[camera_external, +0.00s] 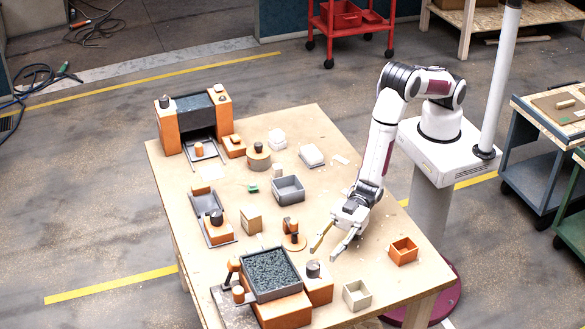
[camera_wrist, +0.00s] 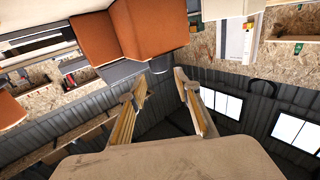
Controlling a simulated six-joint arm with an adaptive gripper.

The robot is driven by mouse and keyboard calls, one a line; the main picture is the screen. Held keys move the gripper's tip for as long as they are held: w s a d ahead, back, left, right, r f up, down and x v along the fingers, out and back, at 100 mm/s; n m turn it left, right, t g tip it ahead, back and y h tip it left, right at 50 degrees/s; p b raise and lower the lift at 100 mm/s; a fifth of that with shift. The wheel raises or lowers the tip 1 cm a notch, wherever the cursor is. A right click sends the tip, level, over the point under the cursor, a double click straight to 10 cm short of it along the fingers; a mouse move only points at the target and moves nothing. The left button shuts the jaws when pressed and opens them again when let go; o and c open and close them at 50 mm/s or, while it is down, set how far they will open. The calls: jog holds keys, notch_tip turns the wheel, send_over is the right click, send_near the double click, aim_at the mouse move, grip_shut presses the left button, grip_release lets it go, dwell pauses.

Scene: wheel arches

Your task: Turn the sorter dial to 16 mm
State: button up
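The sorter appears to be the orange unit with a dark tray of grey-green granules (camera_external: 270,272) at the front of the table. A dark grey round knob (camera_external: 313,269), possibly the dial, stands on the orange block (camera_external: 318,290) at its right side. No 16 mm mark or scale is legible. My gripper (camera_external: 319,256) is open and empty, just beyond and above this knob, apart from it as far as I can tell. In the wrist view my open fingers (camera_wrist: 161,76) point towards an orange block (camera_wrist: 152,25), with a dark rounded part (camera_wrist: 162,63) between and beyond the tips.
An orange-based lever piece (camera_external: 293,241) stands close left of my gripper. A grey bin (camera_external: 288,190) lies further back. An orange box (camera_external: 403,250) and a pale box (camera_external: 357,295) sit to the right. Bare tabletop lies between them and my gripper.

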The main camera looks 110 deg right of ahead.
aim_at(313, 265)
jog(key=shift+x, duration=3.65)
jog(key=c, duration=0.8)
